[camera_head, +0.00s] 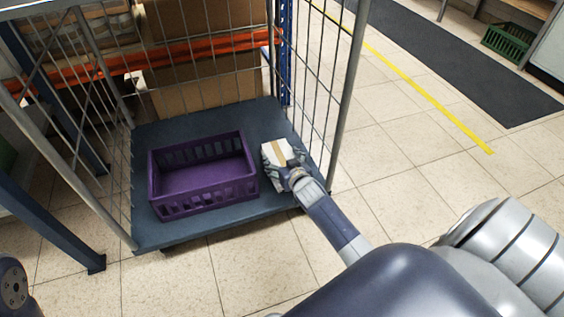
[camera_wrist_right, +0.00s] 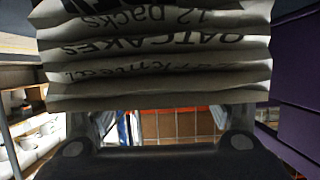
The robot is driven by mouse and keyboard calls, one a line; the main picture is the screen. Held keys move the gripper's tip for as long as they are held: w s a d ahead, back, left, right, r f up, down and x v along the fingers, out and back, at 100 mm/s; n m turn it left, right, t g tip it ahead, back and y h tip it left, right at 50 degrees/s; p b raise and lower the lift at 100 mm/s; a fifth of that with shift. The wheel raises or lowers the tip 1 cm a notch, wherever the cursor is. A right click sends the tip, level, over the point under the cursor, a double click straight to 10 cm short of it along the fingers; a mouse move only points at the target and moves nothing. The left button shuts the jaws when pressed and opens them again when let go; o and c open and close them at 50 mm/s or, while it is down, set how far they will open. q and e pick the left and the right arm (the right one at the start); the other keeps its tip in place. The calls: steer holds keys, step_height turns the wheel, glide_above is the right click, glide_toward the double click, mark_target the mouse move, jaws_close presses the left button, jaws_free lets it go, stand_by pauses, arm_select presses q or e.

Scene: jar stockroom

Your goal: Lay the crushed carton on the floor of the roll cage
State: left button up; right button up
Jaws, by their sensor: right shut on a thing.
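The crushed carton (camera_head: 278,151) is a small white box with a tan tape strip. My right gripper (camera_head: 285,170) is shut on it, over the right part of the roll cage floor (camera_head: 205,223), just right of the purple crate. I cannot tell whether the carton touches the floor. In the right wrist view the carton (camera_wrist_right: 155,55) fills the top, its creased side printed with upside-down words, between the fingers of my right gripper (camera_wrist_right: 160,125). The roll cage (camera_head: 345,95) has wire sides and an open front. My left gripper does not show.
An empty purple crate (camera_head: 205,208) takes up the left and middle of the cage floor. Bare floor lies behind the carton. Behind the cage are large cardboard boxes (camera_head: 200,95) and an orange rack beam. A green crate (camera_head: 508,42) stands far right.

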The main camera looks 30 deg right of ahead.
steer(key=shift+r, duration=0.1)
steer(key=o, duration=1.1)
steer(key=shift+c, duration=0.2)
